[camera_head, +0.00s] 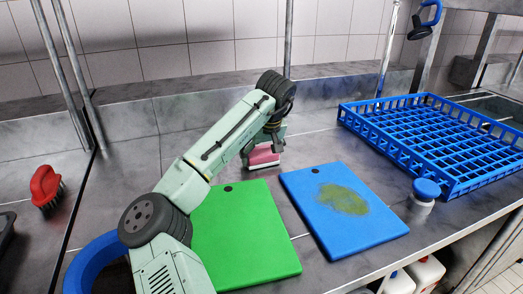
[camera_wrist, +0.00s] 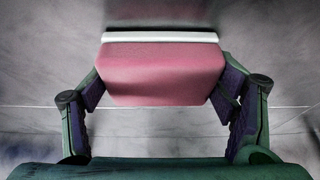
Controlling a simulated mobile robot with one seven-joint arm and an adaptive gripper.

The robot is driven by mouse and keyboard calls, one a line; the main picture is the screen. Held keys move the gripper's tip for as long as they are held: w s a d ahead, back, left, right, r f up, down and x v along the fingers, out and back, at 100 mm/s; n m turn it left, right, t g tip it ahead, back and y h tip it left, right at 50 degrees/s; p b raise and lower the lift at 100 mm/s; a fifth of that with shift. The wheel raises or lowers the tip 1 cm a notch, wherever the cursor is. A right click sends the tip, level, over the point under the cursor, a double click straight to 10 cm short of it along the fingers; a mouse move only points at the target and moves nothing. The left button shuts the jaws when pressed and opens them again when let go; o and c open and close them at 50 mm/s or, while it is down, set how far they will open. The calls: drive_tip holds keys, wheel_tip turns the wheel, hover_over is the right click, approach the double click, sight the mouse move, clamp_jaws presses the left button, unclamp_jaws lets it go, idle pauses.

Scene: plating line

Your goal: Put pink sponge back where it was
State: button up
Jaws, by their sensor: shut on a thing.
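The pink sponge (camera_head: 264,157) has a white layer along one long side. It is at the steel counter behind the cutting boards in the head view, and it fills the middle of the wrist view (camera_wrist: 160,75). My gripper (camera_head: 265,148) is shut on the sponge, with a finger against each short end, as the wrist view shows (camera_wrist: 162,90). I cannot tell whether the sponge touches the counter. The arm and gripper hide part of the sponge in the head view.
A green cutting board (camera_head: 245,235) and a blue board (camera_head: 335,225) with a greenish-brown stain lie in front. A blue rack (camera_head: 440,181) and a blue-topped item (camera_head: 426,190) stand to the right. A red brush (camera_head: 45,185) is at the left. Bare counter (camera_head: 315,150) lies behind the blue board.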

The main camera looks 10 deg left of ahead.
drive_tip(key=shift+f, duration=0.2)
drive_tip(key=o, duration=1.1)
drive_tip(key=shift+r, duration=0.1)
drive_tip(key=shift+r, duration=0.1)
drive_tip(key=b+v, duration=0.2)
drive_tip(key=v, duration=1)
